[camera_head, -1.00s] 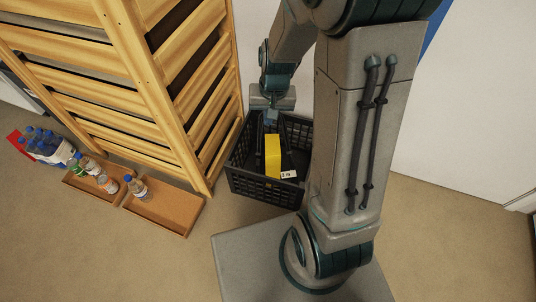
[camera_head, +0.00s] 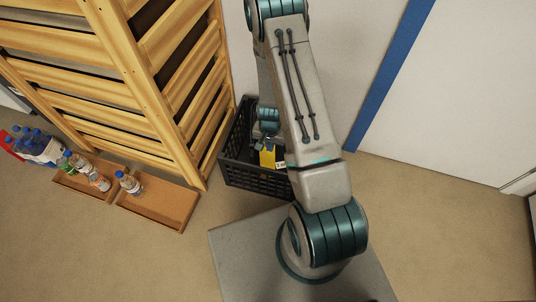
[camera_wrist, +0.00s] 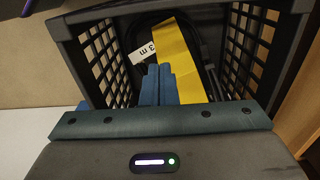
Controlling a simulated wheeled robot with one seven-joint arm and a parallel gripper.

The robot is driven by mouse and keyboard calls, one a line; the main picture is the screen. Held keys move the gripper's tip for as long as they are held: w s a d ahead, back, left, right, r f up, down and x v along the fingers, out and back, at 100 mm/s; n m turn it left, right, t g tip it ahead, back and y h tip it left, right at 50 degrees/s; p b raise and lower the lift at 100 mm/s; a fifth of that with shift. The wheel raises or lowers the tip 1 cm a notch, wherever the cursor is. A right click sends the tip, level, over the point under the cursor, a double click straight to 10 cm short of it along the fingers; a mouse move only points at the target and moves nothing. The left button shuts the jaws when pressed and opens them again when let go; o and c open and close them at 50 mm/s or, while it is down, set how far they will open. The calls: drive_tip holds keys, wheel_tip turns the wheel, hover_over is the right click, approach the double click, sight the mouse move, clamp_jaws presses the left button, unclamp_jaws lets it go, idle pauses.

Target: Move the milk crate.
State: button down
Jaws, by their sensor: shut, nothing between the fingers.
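The black milk crate (camera_head: 256,179) stands on the floor beside the wooden slatted shelf, partly hidden by my arm. In the wrist view the crate (camera_wrist: 98,62) shows its grid side walls to left and right of my gripper. My gripper (camera_wrist: 159,70) has its blue fingers together with nothing between them, over or inside the crate. In the head view the fingers are hidden. A yellow strip (camera_wrist: 184,60) and a white tag (camera_wrist: 142,53) reading "3 m" lie in the crate with dark cable-like coils. I cannot tell whether the fingers touch them.
The wooden slatted shelf (camera_head: 150,85) stands close on the crate's left. Brown trays (camera_head: 160,205) with bottles lie on the floor at left, with a bottle pack (camera_head: 38,147) beyond. A white wall with a blue stripe (camera_head: 388,75) is behind. Open floor lies at right.

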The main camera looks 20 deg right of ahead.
drive_tip(key=s+a+f+b, duration=0.2)
drive_tip(key=s+f+b, duration=0.1)
drive_tip(key=f, duration=0.5)
drive_tip(key=shift+s+a+f+b, duration=0.15)
drive_tip(key=shift+f+b, duration=0.25)
drive_tip(key=shift+b, duration=0.1)
